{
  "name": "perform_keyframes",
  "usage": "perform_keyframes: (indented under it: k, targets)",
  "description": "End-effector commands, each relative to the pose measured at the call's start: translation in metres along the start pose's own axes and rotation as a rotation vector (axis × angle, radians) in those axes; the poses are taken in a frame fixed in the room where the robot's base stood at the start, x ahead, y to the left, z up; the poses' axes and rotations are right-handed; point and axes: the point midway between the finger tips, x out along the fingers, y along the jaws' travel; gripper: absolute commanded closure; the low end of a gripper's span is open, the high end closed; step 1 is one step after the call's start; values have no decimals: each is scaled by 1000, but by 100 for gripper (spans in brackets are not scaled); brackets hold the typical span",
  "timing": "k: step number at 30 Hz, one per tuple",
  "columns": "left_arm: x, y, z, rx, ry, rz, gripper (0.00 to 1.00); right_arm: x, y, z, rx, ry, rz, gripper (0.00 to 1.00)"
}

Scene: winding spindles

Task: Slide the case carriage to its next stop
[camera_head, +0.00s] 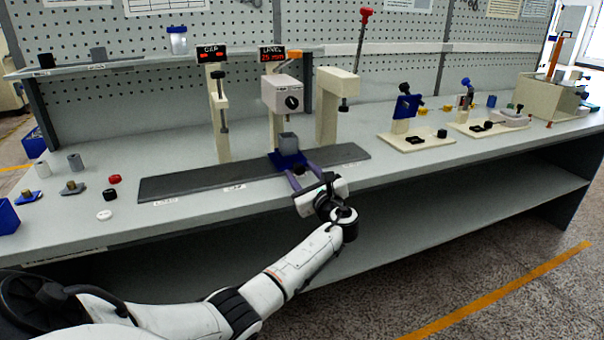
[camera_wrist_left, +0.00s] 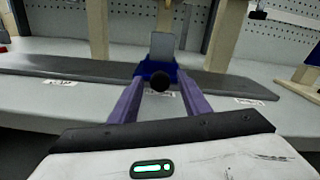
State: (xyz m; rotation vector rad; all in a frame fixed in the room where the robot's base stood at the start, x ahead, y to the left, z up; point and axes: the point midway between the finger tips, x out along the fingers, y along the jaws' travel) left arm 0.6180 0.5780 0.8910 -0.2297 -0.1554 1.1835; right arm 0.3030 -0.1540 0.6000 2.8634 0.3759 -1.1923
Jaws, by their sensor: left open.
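The blue case carriage (camera_head: 288,160) sits on a long dark rail (camera_head: 205,180), below the middle post with the "LEVEL 25 mm" sign. It carries an upright grey case (camera_head: 288,141). The carriage also shows in the left wrist view (camera_wrist_left: 146,71), with a round black knob (camera_wrist_left: 160,81) on its near side. My left gripper (camera_head: 302,170) is in front of the carriage. Its two purple fingers are spread, one on each side of the knob. I cannot tell whether they touch the carriage. My right gripper is not in view.
A "CAP" post (camera_head: 219,115) stands left of the carriage, and a cream press post (camera_head: 333,104) with a red-knobbed lever (camera_head: 366,16) stands right. The rail is clear on both sides. Small parts lie at the bench's left; cream fixtures (camera_head: 416,138) stand at right.

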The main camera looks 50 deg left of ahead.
Motion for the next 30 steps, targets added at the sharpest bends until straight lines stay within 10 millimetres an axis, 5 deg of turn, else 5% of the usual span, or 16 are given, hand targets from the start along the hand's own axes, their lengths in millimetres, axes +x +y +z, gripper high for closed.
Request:
perform_keyframes:
  k: [5,18,30]
  targets:
    - [-14,-1,0,0,1,-3,57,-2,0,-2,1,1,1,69]
    - [-92,0,0,0,2,-1,57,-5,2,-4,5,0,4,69]
    - [-103,0,0,1,0,1,57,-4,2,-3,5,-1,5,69]
